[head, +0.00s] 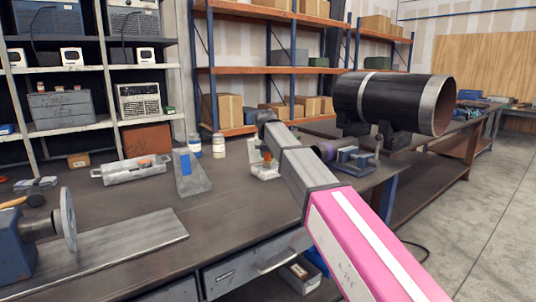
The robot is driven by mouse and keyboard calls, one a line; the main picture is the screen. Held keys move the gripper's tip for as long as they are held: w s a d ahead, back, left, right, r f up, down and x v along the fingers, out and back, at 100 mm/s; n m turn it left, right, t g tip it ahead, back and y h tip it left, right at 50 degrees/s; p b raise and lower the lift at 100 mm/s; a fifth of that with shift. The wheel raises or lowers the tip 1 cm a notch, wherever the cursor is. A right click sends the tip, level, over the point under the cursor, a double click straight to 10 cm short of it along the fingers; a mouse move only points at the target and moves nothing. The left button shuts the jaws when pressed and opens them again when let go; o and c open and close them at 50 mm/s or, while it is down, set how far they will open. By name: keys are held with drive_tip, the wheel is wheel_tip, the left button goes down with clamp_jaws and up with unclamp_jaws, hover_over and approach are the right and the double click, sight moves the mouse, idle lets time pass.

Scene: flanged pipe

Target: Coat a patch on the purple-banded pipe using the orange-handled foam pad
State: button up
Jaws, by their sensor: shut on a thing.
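My arm, with a pink link and a grey link, reaches from the lower right to a dark end above the bench. My gripper's jaws do not show, nor does anything held in them. A small orange piece (267,157) shows below the dark end of my arm, above a white item. I cannot tell whether it is the foam pad's handle; no foam shows.
A large black pipe (385,98) with a pale band rests on dark supports at the back right. Open floor lies at right.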

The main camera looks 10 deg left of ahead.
drive_tip(key=shift+f, duration=0.35)
idle(1.1)
drive_tip(key=shift+r, duration=0.1)
drive_tip(key=shift+r, duration=3.45)
